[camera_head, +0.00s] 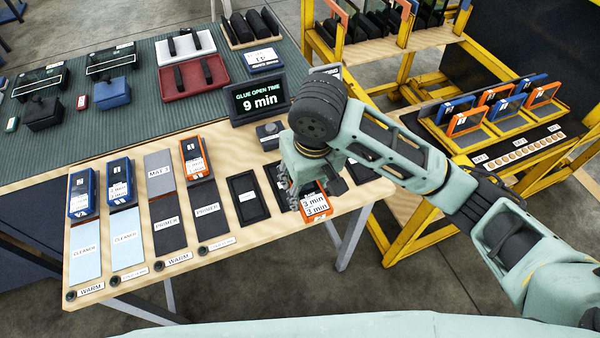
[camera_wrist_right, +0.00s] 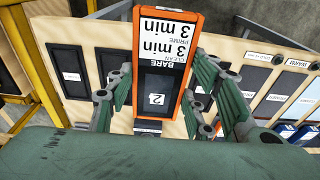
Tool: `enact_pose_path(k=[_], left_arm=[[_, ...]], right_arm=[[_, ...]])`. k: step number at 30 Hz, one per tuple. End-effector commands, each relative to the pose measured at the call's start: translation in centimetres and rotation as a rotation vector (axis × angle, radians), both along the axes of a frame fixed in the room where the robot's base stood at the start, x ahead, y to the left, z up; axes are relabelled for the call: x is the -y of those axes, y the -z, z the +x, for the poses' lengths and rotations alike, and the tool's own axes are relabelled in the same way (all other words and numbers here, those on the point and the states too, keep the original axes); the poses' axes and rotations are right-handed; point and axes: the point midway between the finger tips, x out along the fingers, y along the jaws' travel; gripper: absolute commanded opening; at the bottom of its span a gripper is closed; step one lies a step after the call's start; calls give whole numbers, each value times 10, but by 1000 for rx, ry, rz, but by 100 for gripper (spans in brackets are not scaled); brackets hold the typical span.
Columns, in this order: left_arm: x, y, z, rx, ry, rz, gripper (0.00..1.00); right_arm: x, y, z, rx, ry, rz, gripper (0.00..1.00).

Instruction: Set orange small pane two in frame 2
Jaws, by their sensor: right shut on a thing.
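My right gripper (camera_head: 299,186) hangs over the front right edge of the wooden table, mostly hidden behind its own wrist. In the right wrist view the right gripper (camera_wrist_right: 163,85) is shut on an orange-rimmed small pane (camera_wrist_right: 148,125). This orange pane carries a white label reading BARE, 3 min, 3 min, and a tag with a 2. The orange pane also shows in the head view (camera_head: 316,205), just below the fingers. Orange frames (camera_head: 466,121) and blue frames (camera_head: 454,110) stand upright on the yellow trolley (camera_head: 478,140); I cannot tell which is frame 2. My left gripper is not in view.
The wooden table (camera_head: 235,250) holds another orange pane (camera_head: 196,157), blue panes (camera_head: 82,192), cleaner pads (camera_head: 127,238) and primer pads (camera_head: 169,239). A display (camera_head: 259,99) reads 9 min. A yellow rack (camera_head: 410,45) stands behind. Bare floor separates table and trolley.

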Motion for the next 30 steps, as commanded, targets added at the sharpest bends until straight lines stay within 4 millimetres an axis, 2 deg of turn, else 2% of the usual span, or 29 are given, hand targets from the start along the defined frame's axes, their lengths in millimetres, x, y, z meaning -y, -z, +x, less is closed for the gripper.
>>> enact_pose_path(k=[9, 15, 21, 30], left_arm=[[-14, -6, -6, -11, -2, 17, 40], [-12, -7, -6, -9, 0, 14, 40], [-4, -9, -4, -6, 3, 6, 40], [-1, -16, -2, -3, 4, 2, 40]], right_arm=[[-27, 38, 62, 0, 2, -2, 10], [-38, 57, 90, 1, 1, -1, 10], [-42, 66, 98, 1, -1, -1, 10], [-42, 102, 98, 2, -1, -2, 10]])
